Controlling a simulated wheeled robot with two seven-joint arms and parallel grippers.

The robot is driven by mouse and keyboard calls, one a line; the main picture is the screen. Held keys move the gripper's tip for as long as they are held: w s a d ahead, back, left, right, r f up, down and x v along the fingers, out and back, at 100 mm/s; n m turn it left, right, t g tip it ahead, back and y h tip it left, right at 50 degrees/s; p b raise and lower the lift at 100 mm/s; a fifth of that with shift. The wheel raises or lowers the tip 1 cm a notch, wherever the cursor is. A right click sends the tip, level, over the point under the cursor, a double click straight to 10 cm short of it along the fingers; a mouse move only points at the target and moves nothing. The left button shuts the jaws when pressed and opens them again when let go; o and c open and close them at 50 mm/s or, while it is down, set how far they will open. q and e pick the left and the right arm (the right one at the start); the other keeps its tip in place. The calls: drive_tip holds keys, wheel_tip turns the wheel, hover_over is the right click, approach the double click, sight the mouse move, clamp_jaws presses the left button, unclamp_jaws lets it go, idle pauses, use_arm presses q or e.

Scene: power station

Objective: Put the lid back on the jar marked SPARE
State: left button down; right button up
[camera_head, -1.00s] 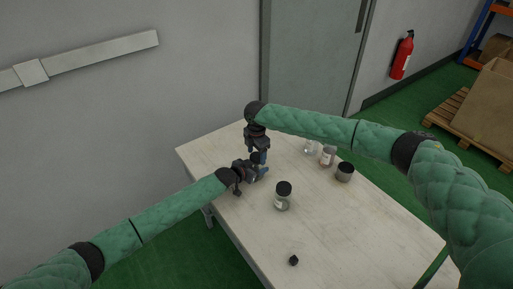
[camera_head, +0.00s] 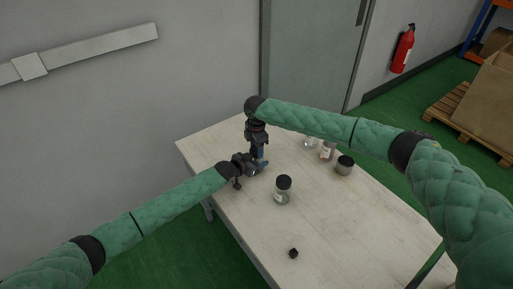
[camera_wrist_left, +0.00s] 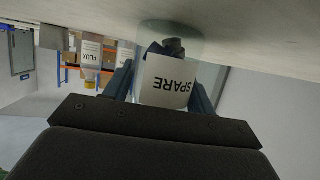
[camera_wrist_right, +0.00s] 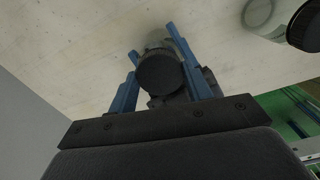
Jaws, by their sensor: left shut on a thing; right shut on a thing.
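The glass jar marked SPARE (camera_wrist_left: 170,82) is between the fingers of my left gripper (camera_wrist_left: 160,92), which is shut on it; its label shows upside down in the left wrist view. In the head view my left gripper (camera_head: 254,168) is low over the table's far left part. My right gripper (camera_head: 260,160) points down right above it. In the right wrist view the right gripper (camera_wrist_right: 152,50) is shut on a round black lid (camera_wrist_right: 160,72). The lid is at or just over the jar's mouth; I cannot tell whether it is seated. The fingers hide the jar in the head view.
A jar with a black lid (camera_head: 283,190) stands on the table (camera_head: 330,225) to the right. A small black block (camera_head: 293,254) lies in front. Several containers, one a dark-topped tin (camera_head: 344,165), stand behind, partly under my right arm. The front table is mostly clear.

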drive_tip(key=m, duration=0.4)
drive_tip(key=shift+m, duration=0.3)
drive_tip(key=o, duration=1.1)
drive_tip(key=shift+r, duration=2.25)
drive_tip(key=shift+r, duration=0.1)
drive_tip(key=shift+c, duration=0.4)
